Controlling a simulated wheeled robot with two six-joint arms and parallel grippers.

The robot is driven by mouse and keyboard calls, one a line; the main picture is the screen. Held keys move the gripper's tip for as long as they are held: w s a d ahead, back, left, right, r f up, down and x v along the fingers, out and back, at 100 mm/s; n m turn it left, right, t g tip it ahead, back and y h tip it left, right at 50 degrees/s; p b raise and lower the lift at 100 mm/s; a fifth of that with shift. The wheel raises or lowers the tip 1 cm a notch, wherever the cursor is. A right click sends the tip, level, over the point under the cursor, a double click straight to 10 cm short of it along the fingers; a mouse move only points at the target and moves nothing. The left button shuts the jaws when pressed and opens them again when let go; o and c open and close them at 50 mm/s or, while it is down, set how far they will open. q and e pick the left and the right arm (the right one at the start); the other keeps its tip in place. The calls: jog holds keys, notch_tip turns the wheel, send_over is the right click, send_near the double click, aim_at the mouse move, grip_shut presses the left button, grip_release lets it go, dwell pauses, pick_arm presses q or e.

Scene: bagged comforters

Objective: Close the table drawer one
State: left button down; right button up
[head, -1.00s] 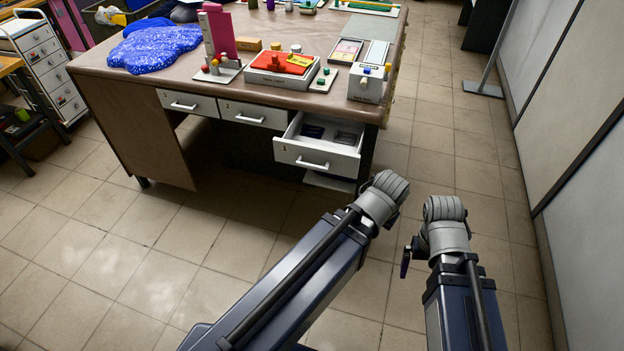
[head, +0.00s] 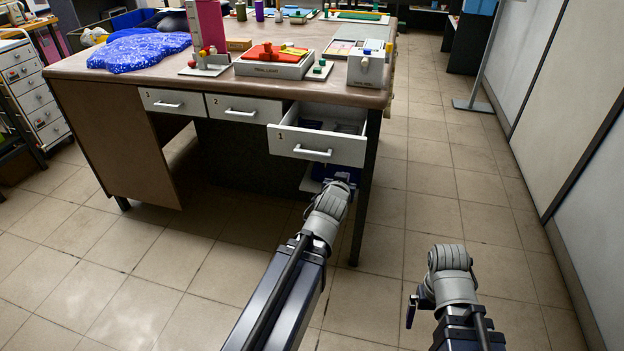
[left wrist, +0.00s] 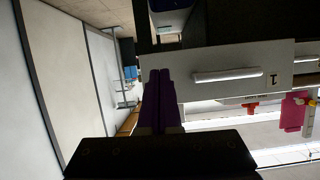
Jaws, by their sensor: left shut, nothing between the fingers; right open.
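The open drawer (head: 317,145), a white front with a bar handle and the number 1, sticks out from the right side of the brown table (head: 205,77). My right gripper (head: 411,311) is open, low at the right, away from the table.
The tabletop holds a blue bag (head: 138,52), a red-topped box (head: 273,62) and a white box (head: 366,70).

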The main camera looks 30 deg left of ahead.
pick_arm(q)
jog(key=s+a+f+t+y+b, duration=0.1)
jog(key=s+a+t+b, duration=0.1)
jog(key=a+t+b, duration=0.6)
jog(key=a+b, duration=0.3)
jog(key=b, duration=0.3)
jog(key=shift+s+f+y+b, duration=0.3)
jog(key=shift+y, duration=0.1)
pick_arm(e)
notch_tip(320, 180, down, 17)
jog(key=shift+f, duration=0.15)
